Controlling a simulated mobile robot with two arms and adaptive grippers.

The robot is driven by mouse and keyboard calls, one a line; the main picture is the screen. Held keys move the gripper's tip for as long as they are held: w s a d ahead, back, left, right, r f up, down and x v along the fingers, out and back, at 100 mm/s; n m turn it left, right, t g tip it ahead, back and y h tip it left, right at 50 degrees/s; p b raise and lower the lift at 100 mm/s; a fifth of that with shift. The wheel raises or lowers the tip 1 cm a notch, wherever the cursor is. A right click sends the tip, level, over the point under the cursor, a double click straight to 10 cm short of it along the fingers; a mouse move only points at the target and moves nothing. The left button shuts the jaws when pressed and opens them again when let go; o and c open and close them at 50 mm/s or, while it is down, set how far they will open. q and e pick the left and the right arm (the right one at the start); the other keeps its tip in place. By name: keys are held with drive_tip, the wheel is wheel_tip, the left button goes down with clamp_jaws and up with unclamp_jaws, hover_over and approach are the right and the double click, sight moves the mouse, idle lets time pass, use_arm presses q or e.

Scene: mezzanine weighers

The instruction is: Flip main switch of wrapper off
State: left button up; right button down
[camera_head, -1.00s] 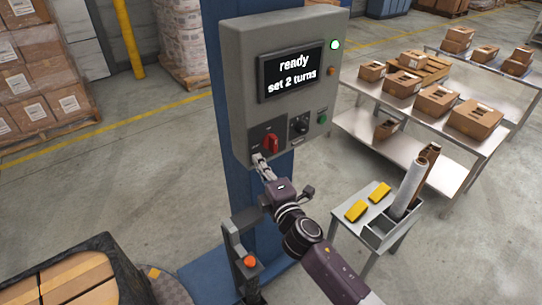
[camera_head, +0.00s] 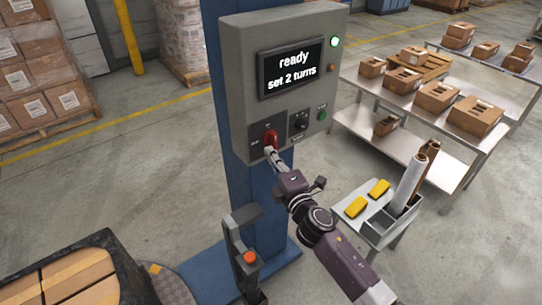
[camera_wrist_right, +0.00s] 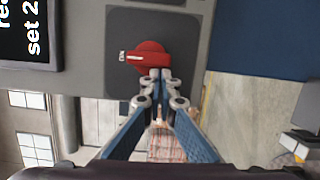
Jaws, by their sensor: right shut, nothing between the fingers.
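The wrapper's grey control box (camera_head: 235,100) stands on a blue column, and its screen (camera_head: 290,70) reads "ready set 2 turns". The red rotary main switch (camera_head: 270,137) is on a dark plate at the box's lower left. It also shows in the right wrist view (camera_wrist_right: 150,56), its bar lying across that picture. My right gripper (camera_head: 271,152) is shut and empty, with its tips at the switch's lower edge. In the right wrist view the closed fingertips (camera_wrist_right: 161,75) overlap the red knob's edge; I cannot tell whether they touch. My left gripper is not in view.
A black knob (camera_head: 300,121) and green button (camera_head: 322,115) sit right of the switch. A green lamp (camera_head: 335,42) glows above. A post with an orange-red button (camera_head: 250,257) stands below. A small stand (camera_head: 362,225) holds rolls and yellow items.

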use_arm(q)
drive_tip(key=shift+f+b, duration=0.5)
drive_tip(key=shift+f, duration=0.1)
use_arm(e)
drive_tip(key=shift+f+n, duration=0.15)
drive_tip(key=shift+n, duration=0.25)
